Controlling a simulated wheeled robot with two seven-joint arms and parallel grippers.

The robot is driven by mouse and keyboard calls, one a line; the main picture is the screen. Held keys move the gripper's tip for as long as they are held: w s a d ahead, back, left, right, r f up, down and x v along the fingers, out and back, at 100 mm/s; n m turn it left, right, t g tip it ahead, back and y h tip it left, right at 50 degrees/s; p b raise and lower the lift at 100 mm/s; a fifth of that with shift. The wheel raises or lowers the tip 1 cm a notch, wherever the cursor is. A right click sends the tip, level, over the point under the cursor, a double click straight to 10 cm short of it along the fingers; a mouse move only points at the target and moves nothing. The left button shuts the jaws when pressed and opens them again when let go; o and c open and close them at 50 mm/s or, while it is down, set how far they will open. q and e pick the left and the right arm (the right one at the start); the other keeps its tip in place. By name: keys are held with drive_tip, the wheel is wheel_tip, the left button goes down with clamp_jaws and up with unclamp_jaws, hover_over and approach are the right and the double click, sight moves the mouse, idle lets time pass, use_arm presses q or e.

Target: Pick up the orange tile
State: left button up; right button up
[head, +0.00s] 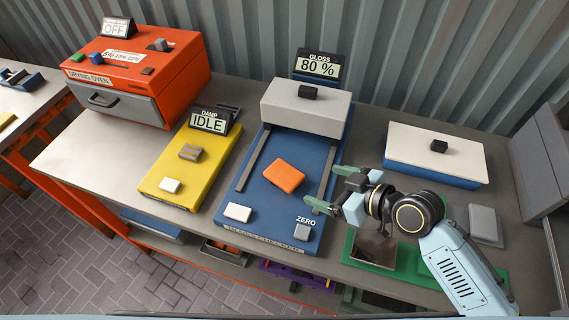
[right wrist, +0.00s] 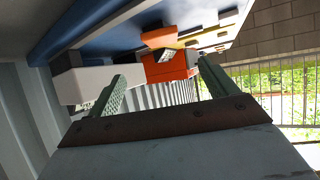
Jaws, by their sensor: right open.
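The orange tile (head: 284,176) lies flat on the blue bed of the gloss meter (head: 256,205), between its two grey rails. In the right wrist view an orange patch that seems to be the tile (right wrist: 157,39) shows beyond the fingers. My right gripper (head: 324,188) is open and empty, to the right of the tile and apart from it, over the right side of the blue bed. Its two green fingers also frame the right wrist view (right wrist: 163,84). My left gripper is in neither view.
The gloss meter's white head (head: 306,108) stands behind the tile, its display reading 80 %. A white block (head: 238,212) and a grey ZERO button (head: 302,232) sit at the bed's front. The yellow damp meter (head: 182,178) and orange drying oven (head: 130,75) stand to the left.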

approach(284, 174)
drive_tip(key=shift+w+a+f, duration=0.25)
drive_tip(key=shift+a+f, duration=0.05)
drive_tip(key=shift+a, duration=0.25)
drive_tip(key=shift+w+a+f, duration=0.15)
drive_tip(key=shift+w+f, duration=0.05)
drive_tip(key=shift+w+a+f, duration=0.2)
drive_tip(key=shift+a, duration=0.1)
drive_tip(key=x, duration=0.3)
drive_tip(key=shift+w+f, duration=0.15)
drive_tip(key=shift+w, duration=0.1)
drive_tip(key=shift+w+a+f, duration=0.3)
drive_tip(key=shift+a, duration=0.15)
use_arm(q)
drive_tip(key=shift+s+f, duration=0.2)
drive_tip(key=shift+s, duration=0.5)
use_arm(e)
drive_tip(key=shift+c, duration=0.3)
drive_tip(key=shift+c, duration=1.1)
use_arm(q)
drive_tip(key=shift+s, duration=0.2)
use_arm(e)
drive_tip(key=c, duration=0.9)
